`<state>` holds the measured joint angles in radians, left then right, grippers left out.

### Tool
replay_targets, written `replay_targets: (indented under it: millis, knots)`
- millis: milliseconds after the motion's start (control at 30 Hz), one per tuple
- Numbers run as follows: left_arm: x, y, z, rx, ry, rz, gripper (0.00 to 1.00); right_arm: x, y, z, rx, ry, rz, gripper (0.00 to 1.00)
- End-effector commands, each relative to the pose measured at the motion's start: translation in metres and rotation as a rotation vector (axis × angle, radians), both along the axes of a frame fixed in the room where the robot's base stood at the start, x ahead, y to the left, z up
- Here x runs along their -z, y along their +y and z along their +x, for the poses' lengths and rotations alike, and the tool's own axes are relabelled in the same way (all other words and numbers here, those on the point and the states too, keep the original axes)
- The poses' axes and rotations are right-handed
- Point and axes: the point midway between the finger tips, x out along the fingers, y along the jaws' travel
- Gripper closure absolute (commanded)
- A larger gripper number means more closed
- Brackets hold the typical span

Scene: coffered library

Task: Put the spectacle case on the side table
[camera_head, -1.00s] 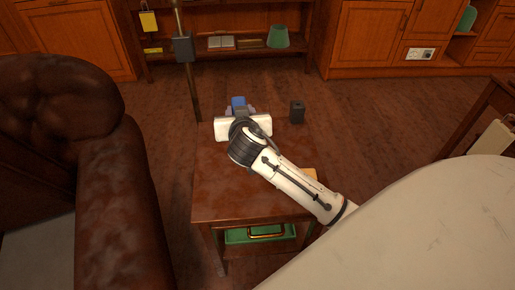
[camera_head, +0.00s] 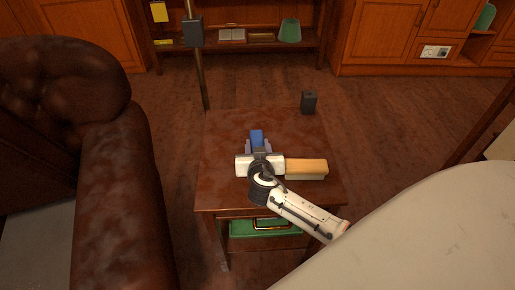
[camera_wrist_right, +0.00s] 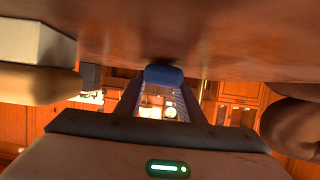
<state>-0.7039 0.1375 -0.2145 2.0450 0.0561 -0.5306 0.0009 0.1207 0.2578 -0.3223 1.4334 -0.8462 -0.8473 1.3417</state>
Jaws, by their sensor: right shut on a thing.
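The blue spectacle case (camera_head: 257,136) is held in my right gripper (camera_head: 258,148), pointing away from me over the middle of the side table (camera_head: 221,187). The right wrist view shows the blue case (camera_wrist_right: 163,75) between the two fingers, which are shut on it. The brown tabletop (camera_wrist_right: 200,35) fills the top of that view, very close to the case; I cannot tell whether they touch. My gripper and wrist hide the near end of the case. My left gripper is not in view.
A tan and white block (camera_head: 306,167) lies on the table just right of my gripper. A small dark box (camera_head: 309,102) stands at the back right corner. A brown leather armchair (camera_head: 115,200) is left of the table. The tabletop's left part is bare.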

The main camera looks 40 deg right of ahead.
Motion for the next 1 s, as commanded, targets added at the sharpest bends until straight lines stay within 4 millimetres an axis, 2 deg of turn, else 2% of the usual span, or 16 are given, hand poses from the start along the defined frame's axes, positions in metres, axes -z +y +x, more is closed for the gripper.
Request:
replay_targets:
  millis: [433,467,533,933,1000]
  knots:
    - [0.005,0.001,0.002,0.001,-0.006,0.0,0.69,0.009,0.0,0.001,-0.001,-0.002,0.0,0.88]
    - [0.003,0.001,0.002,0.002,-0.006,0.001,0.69,0.007,0.0,0.0,-0.001,-0.002,0.001,0.6]
    - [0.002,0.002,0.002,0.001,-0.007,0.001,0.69,0.006,0.0,0.0,-0.001,-0.002,0.001,0.48]
    - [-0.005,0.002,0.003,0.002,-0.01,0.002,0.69,0.0,0.0,0.0,-0.001,-0.001,0.0,0.47]
    - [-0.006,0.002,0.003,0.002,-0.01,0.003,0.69,0.0,0.005,-0.006,-0.001,0.0,0.003,0.47]
